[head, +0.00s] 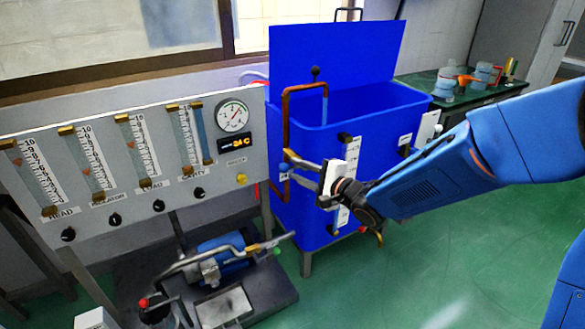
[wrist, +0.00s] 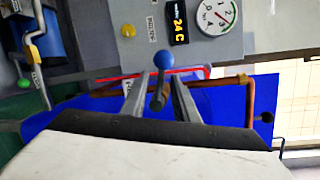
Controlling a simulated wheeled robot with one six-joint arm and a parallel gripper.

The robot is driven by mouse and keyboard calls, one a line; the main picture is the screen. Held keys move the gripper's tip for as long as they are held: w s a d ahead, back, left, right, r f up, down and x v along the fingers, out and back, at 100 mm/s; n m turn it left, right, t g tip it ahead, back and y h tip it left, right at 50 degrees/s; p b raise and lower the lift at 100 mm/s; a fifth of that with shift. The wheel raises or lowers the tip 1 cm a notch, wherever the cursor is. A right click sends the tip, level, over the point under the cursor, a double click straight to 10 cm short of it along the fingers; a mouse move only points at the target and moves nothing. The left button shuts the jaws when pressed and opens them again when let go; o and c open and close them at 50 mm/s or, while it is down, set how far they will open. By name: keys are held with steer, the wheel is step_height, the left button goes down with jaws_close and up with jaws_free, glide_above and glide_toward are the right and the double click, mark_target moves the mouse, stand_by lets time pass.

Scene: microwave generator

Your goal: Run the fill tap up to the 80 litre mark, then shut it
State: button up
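The blue tank (head: 395,110) stands with its lid raised in the head view. A copper pipe (head: 287,115) runs up its left side and over the rim. The fill tap's lever with a blue ball knob (wrist: 163,60) shows in the wrist view. My gripper (wrist: 160,80) is open, with one finger on either side of the lever and gaps visible. In the head view my gripper (head: 287,160) is beside the lower pipe. A white level scale (head: 350,150) runs down the tank front, partly hidden by my gripper. Its marks and the water level are unreadable.
A grey panel (head: 130,215) with several flow tubes, a round gauge (head: 233,116) and a 24 C display (head: 238,142) stands left of the tank. A pump (head: 222,262) sits on the low base below. A green table (head: 470,92) is behind right. Floor at right is clear.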

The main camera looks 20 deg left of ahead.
steer(key=shift+x, duration=1.4)
jaws_close()
stand_by(0.5)
